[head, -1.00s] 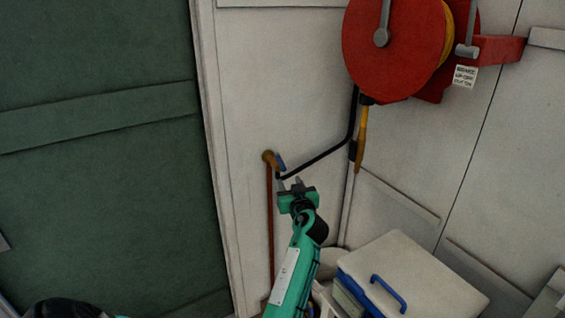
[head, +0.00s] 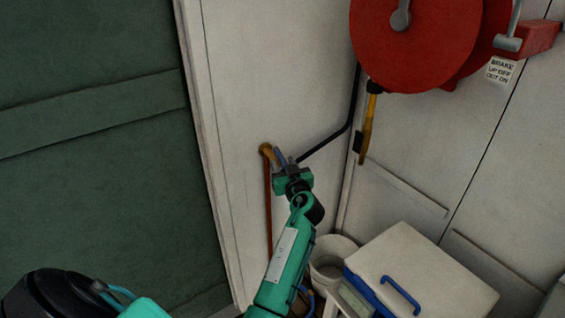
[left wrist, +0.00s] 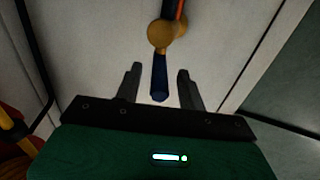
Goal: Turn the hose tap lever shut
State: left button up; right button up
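The hose tap is a brass fitting (head: 266,150) on the pale wall panel, atop a reddish-brown pipe (head: 268,205). Its blue lever (head: 280,155) shows just beyond my left gripper (head: 287,160) in the head view. In the left wrist view the brass tap (left wrist: 166,36) is at the top, and the blue lever (left wrist: 160,78) points down toward the palm. My left gripper (left wrist: 159,72) is open, with one finger on each side of the lever and a visible gap to both. The lever's lower end is partly hidden by the gripper in the head view. My right gripper is not in view.
A red hose reel (head: 415,40) hangs at upper right, with a yellow-and-black nozzle (head: 367,130) below. A black hose (head: 330,140) runs along the wall beside the tap. A white bucket (head: 328,262) and white-lidded box (head: 425,272) stand below right. A dark green panel (head: 90,130) fills the left.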

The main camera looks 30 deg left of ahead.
pick_arm(q)
jog(key=shift+c, duration=0.4)
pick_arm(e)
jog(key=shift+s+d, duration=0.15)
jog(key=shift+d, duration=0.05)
pick_arm(q)
grip_shut()
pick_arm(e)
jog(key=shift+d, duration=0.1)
pick_arm(q)
jog(key=shift+r, duration=0.1)
